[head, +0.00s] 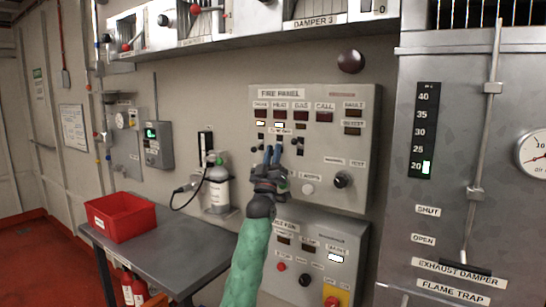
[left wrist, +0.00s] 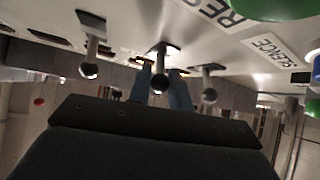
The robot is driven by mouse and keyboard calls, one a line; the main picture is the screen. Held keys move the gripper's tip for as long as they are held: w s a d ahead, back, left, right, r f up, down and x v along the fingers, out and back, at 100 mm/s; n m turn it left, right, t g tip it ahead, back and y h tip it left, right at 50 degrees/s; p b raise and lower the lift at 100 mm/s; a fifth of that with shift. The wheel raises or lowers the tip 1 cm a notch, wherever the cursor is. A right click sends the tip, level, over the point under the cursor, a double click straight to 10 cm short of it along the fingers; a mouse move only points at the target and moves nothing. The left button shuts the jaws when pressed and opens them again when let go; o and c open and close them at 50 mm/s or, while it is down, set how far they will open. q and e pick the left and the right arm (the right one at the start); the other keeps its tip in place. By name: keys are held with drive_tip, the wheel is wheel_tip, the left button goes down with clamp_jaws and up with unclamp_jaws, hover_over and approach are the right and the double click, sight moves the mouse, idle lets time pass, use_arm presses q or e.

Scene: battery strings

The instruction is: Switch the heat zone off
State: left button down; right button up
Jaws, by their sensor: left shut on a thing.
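The grey fire panel (head: 354,205) is on the wall, with zone columns labelled SMOKE, HEAT, GAS and CALL. A white lit indicator (head: 279,125) shows under the HEAT label. My left gripper (head: 272,157) reaches up to the switch row below it, its blue fingertips under the HEAT column. In the left wrist view the blue fingers (left wrist: 160,88) stand on either side of the middle toggle (left wrist: 160,62), the heat switch, and are shut on it. Its neighbours, one toggle (left wrist: 90,62) on the left and one (left wrist: 209,88) on the right, are untouched. The heat toggle's exact tilt is unclear. My right gripper is out of view.
Below the fire panel is a second panel (head: 352,240) with buttons and a yellow-red switch. A table (head: 190,252) with a red bin (head: 120,216) stands at left. A metal damper cabinet (head: 460,190) is at right, and a shelf of damper levers (head: 250,38) overhangs above.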

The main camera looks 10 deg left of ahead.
use_arm(q)
drive_tip(key=shift+f, duration=0.1)
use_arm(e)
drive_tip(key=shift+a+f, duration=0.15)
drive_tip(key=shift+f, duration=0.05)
use_arm(q)
drive_tip(key=c, duration=1.3)
unclamp_jaws()
drive_tip(key=shift+c, duration=0.2)
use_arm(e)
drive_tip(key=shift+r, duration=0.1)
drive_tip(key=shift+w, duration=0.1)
